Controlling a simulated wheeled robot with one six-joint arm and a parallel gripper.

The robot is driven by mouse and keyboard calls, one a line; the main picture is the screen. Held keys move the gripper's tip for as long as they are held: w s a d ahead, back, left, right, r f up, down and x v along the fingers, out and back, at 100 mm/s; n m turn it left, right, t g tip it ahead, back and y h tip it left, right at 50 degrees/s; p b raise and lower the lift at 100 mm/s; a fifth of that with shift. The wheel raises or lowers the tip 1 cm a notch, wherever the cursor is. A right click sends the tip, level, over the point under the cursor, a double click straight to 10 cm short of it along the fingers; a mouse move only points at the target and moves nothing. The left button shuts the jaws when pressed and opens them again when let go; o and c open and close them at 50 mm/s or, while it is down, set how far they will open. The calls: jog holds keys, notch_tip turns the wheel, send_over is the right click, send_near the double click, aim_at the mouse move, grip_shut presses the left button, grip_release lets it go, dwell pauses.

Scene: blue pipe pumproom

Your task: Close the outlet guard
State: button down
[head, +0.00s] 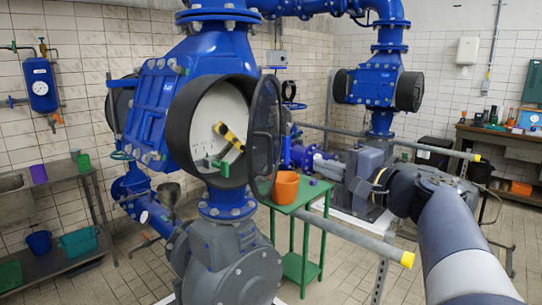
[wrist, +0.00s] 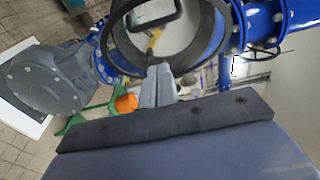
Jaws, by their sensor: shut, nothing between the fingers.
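The outlet guard (head: 265,137) is a round dark-rimmed cover with a see-through pane and a dark handle. In the head view it stands swung open at the right side of the round black housing (head: 180,125). Inside the housing are a white face, a yellow lever (head: 229,137) and a green handle (head: 217,164). My gripper (head: 318,162) is right of the guard, apart from it in this view, its fingers pointing left. In the wrist view my fingers (wrist: 160,68) are together and empty, below a dark handle loop (wrist: 153,14) and a round rim. Their exact gap to the guard is unclear.
A green table (head: 302,222) with an orange bucket (head: 286,187) stands below the guard. Blue pipes and a grey pump (head: 235,262) crowd the left. Open floor shows at lower left.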

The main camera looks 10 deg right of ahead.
jog(key=w+a+p, duration=0.2)
jog(key=w+a, duration=0.4)
jog(key=shift+a, duration=0.3)
jog(key=shift+w, duration=0.15)
